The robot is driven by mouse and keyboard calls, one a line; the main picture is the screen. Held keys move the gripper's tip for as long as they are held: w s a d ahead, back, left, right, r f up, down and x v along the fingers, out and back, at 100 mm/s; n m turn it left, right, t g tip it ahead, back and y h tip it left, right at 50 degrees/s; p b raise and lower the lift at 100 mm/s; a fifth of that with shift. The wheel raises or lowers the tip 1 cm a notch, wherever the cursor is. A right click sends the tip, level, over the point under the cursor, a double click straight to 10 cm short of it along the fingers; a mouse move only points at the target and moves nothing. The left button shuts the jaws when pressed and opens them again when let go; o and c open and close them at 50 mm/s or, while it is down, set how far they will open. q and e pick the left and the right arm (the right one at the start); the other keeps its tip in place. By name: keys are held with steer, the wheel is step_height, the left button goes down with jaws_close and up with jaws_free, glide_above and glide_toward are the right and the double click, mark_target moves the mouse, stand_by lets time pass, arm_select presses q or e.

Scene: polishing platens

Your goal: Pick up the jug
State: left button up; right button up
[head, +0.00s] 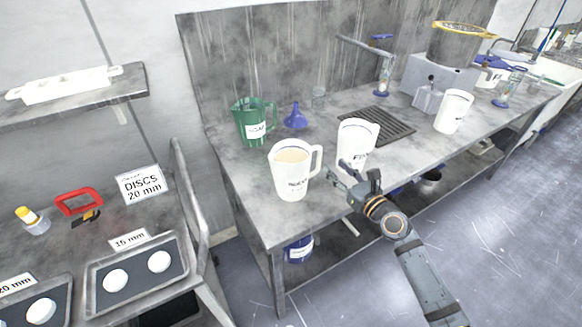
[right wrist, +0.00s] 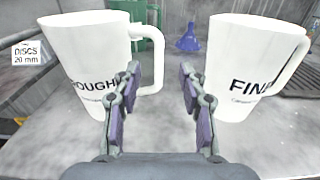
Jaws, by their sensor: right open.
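A white jug marked "ROUGH" (head: 291,172) stands upright near the table's front left, with pale beige contents and its handle on the right. A second white jug marked "FINE" (head: 357,143) stands to its right. My right gripper (head: 341,177) is open and empty at the table's front edge, near the gap between these two jugs. In the right wrist view the ROUGH jug (right wrist: 88,62) is left and the FINE jug (right wrist: 250,55) right of my open fingers (right wrist: 160,78); the left finger overlaps the ROUGH handle's lower part. My left gripper is not in view.
A green jug (head: 247,117) and a blue funnel (head: 296,117) stand behind. Another white jug (head: 453,112) stands farther right, past a dark drain grate (head: 377,125). At left, a separate bench holds trays with white discs (head: 116,280).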

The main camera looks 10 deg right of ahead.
mark_target(321, 153)
steer(key=x, duration=0.9)
steer(key=shift+s+r, duration=0.1)
steer(key=shift+r, duration=0.15)
steer(key=shift+w+a+f, duration=0.1)
steer(key=shift+w+a, duration=0.05)
steer(key=shift+w, duration=0.1)
steer(key=shift+s, duration=0.25)
steer(key=shift+c, duration=1.2)
jaws_close()
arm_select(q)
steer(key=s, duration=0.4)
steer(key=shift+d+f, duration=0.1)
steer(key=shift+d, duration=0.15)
